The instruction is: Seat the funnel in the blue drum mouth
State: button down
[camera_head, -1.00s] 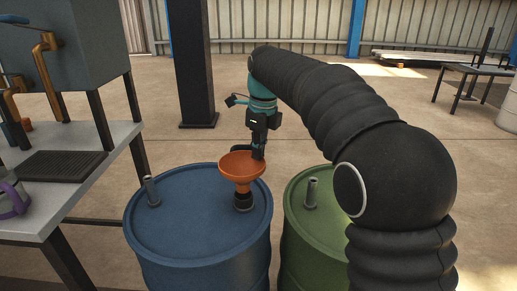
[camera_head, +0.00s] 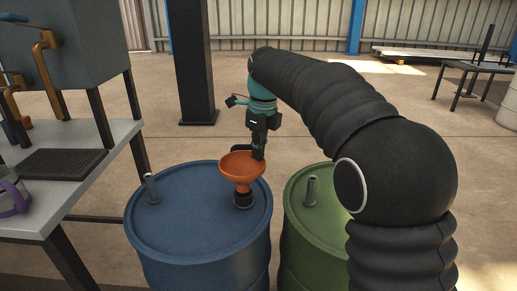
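The orange funnel (camera_head: 241,165) stands upright over the dark mouth (camera_head: 243,200) of the blue drum (camera_head: 180,215). Its narrow lower end meets the mouth in this view; how deep the spout sits inside is hidden. My gripper (camera_head: 259,153) is at the right rim of the funnel, reaching down from above. The fingertips are small and partly hidden by the rim, so I cannot tell whether they are closed on it or just touching it.
A green drum (camera_head: 325,235) stands close on the right, with a short upright pipe (camera_head: 312,190). Another pipe (camera_head: 151,188) rises from the blue drum's left side. A metal table (camera_head: 110,150) with a dark grate (camera_head: 63,164) is at left. A dark column (camera_head: 195,70) stands behind.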

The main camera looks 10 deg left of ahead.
jog(key=shift+f+b, duration=0.3)
jog(key=shift+f, duration=0.75)
jog(key=shift+f, duration=0.15)
jog(key=shift+p, duration=0.65)
dwell(0.4)
jog(key=shift+f, duration=0.25)
jog(key=c, duration=1.8)
grip_release()
jog(key=shift+c, duration=0.2)
jog(key=o, duration=0.6)
notch_tip(320, 180, up, 12)
jog(key=d, duration=0.1)
jog(key=shift+s, duration=0.25)
